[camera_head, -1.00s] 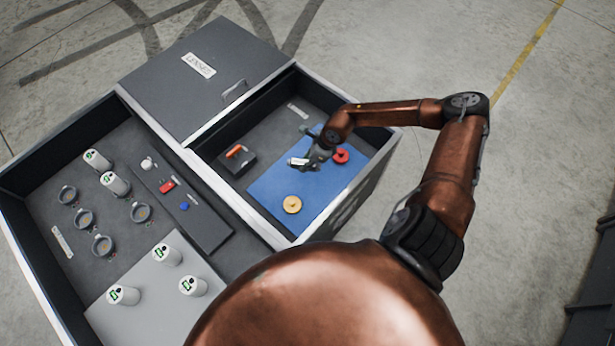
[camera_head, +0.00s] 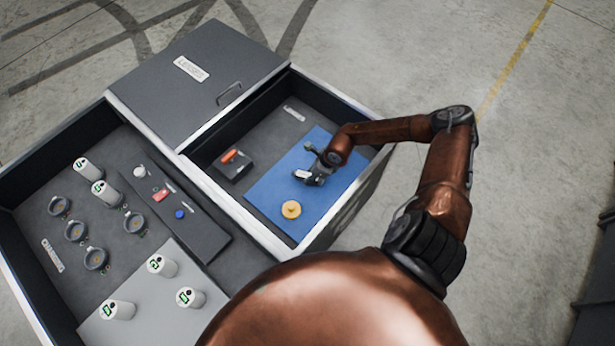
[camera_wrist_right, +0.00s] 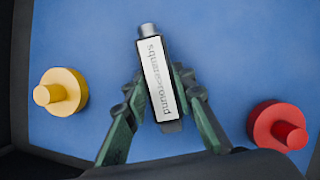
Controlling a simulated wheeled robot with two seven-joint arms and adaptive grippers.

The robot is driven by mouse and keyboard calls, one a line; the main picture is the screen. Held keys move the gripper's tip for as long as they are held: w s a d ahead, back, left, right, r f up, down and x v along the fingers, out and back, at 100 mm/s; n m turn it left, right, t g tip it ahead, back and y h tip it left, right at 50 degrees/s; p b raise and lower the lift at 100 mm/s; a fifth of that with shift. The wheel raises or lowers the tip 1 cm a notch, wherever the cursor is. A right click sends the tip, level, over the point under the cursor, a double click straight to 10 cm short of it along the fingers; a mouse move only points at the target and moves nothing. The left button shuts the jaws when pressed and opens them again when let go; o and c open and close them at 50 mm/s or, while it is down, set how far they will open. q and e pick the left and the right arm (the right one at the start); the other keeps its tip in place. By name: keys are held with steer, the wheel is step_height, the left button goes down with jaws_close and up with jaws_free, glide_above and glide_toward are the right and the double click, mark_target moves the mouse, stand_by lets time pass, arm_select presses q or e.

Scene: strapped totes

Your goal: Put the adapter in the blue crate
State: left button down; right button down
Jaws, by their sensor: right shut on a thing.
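A dark block with a white printed label, apparently the adapter, shows in the right wrist view (camera_wrist_right: 157,78) and small in the head view (camera_head: 302,174). My right gripper (camera_head: 313,177) is shut on it over the blue surface (camera_head: 268,187) in the right-hand grey compartment. In the wrist view the green fingers of the right gripper (camera_wrist_right: 160,92) flank the block on both sides. I cannot tell whether the block touches the blue surface. No separate blue crate is seen. My left gripper is not in view.
A yellow round knob (camera_head: 291,210) stands near the block; a red knob (camera_wrist_right: 281,126) is on its other side. Grey walls surround the compartment. White cylinders (camera_head: 162,265) stand in the left tote.

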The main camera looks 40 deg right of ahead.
steer(key=shift+f, duration=0.45)
steer(key=shift+r, duration=0.15)
steer(key=c, duration=2.1)
jaws_free()
steer(key=o, duration=0.5)
